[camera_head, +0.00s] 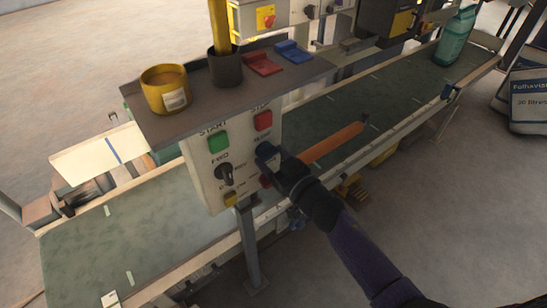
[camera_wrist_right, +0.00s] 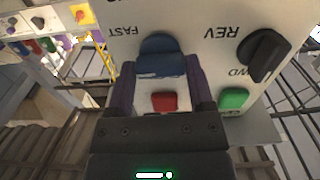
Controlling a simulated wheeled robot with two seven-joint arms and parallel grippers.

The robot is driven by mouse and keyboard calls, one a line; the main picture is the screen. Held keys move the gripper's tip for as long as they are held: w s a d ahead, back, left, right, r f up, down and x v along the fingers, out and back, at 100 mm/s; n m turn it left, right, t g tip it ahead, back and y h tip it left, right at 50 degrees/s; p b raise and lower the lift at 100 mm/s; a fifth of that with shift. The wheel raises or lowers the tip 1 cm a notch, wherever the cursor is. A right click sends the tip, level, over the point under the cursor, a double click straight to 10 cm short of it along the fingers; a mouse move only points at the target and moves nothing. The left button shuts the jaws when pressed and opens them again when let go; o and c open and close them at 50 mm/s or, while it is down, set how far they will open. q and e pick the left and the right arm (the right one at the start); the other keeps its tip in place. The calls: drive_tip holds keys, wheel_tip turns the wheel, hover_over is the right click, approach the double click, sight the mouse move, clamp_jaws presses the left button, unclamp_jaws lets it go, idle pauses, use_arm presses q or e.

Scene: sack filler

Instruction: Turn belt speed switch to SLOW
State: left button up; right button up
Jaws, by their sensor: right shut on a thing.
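The belt speed switch is a dark blue knob (camera_wrist_right: 160,52) on a pale control panel (camera_head: 206,180), with an upside-down FAST label beside it in the right wrist view. Its pointing direction is unclear and the SLOW label is not readable. My right gripper (camera_wrist_right: 161,78) is shut on the knob, one purple finger on each side. In the head view, this dark gripper (camera_head: 268,154) reaches the panel's right side from the lower right and hides much of the switch. My left gripper is not in view.
A green START button (camera_head: 218,141), red STOP button (camera_head: 263,120) and black FWD/REV selector (camera_head: 224,173) sit close to the gripper. A shelf (camera_head: 200,116) above holds a yellow pot (camera_head: 165,90) and dark cup (camera_head: 225,67). The green conveyor belt (camera_head: 160,230) runs behind the panel.

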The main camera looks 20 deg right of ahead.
drive_tip(key=shift+n, duration=1.9)
drive_tip(key=n, duration=0.4)
drive_tip(key=shift+n, duration=0.3)
drive_tip(key=n, duration=0.4)
drive_tip(key=shift+b, duration=0.3)
drive_tip(key=n, duration=0.3)
drive_tip(key=shift+n, duration=0.4)
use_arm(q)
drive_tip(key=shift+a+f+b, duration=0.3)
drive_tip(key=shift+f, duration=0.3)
use_arm(e)
drive_tip(key=shift+n, duration=0.5)
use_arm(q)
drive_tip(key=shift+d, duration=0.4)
